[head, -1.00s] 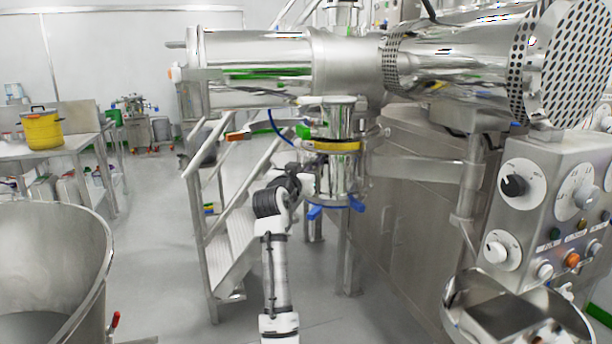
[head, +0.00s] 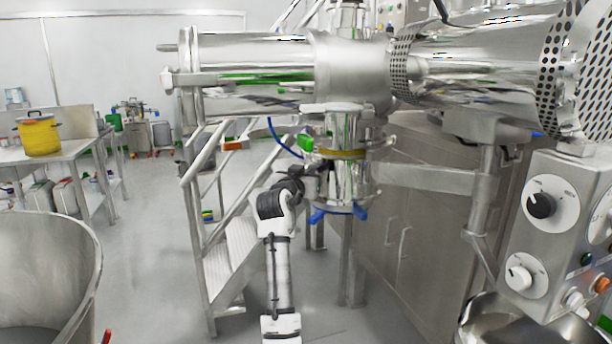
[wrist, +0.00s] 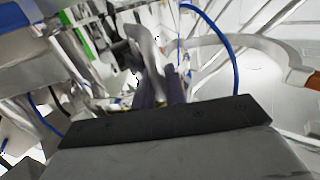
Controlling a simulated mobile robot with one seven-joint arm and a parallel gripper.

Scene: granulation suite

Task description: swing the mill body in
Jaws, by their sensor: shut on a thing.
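The mill body (head: 343,184) is the shiny upright steel cylinder with a yellowish band and blue clamp levers (head: 338,213) at its lower end. It hangs under the left part of the large horizontal steel housing (head: 255,75); whether its top meets the housing squarely I cannot tell. My gripper (head: 318,180) is at its left side, partly hidden by my wrist. In the wrist view the dark fingers (wrist: 158,92) are shut on a pale grey piece (wrist: 148,48), which looks like a handle on the mill body; its outline is blurred.
A blue hose (head: 281,140) loops beside an orange-ended lever (head: 233,145). Steel steps (head: 238,245) stand behind my arm. A control panel (head: 550,225) and steel cabinet (head: 410,220) are at right. A large open vessel (head: 75,270) is at lower left. Floor between vessel and steps is clear.

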